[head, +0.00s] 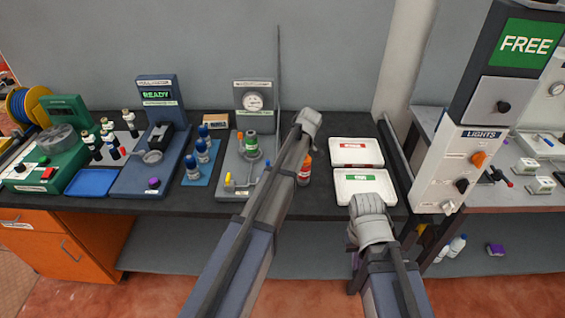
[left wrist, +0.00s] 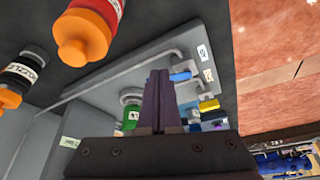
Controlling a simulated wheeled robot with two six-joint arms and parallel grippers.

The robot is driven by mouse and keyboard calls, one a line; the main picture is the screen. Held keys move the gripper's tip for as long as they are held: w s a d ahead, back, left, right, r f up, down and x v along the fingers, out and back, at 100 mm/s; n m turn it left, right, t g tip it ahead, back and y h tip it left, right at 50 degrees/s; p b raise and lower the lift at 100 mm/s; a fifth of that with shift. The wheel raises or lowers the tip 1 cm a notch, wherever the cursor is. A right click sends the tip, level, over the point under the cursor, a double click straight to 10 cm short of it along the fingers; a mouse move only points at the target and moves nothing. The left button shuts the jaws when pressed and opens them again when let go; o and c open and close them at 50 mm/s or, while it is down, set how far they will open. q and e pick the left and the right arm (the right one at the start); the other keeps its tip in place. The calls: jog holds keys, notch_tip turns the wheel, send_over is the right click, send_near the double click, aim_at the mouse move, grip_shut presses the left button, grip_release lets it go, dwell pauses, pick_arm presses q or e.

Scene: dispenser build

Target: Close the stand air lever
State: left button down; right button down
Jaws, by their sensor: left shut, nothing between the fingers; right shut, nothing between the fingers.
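The grey stand (head: 227,160) with a round gauge (head: 253,102) stands mid-table in the head view. A green-collared bottle (head: 251,144) sits in it. A yellow handle (head: 228,180) shows at its front left. In the left wrist view a blue handle (left wrist: 180,76) and a yellow handle (left wrist: 208,104) show by small labels on the stand's base (left wrist: 150,56). I cannot tell which is the air lever. My left gripper (left wrist: 159,74) is shut and empty; its tips appear just beside the blue handle, contact unclear. My right gripper (head: 369,206) is shut and empty, low beside the white trays.
My left arm hides part of the stand's right side. Blue-capped bottles (head: 196,160) stand left. Two white trays (head: 373,200) lie right.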

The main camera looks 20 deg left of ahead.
pick_arm(q)
jog(key=p+v, duration=0.6)
jog(key=v, duration=0.1)
jog(key=shift+r, duration=0.15)
jog(key=shift+d, duration=0.1)
jog(key=s+d+f+m+h+b, duration=0.1)
jog(key=s+d+f+m, duration=0.1)
jog(key=s+d+m, duration=0.3)
jog(key=s+d+f+m+h+b, duration=0.1)
jog(key=s+d+m, duration=0.4)
jog(key=s, duration=0.9)
jog(key=s+d+f+m+h+b, duration=0.1)
jog(key=s+d+m, duration=0.3)
jog(key=s+m, duration=0.6)
jog(key=shift+d+f+g+b, duration=0.4)
jog(key=shift+f+b, duration=0.2)
jog(key=shift+f, duration=0.2)
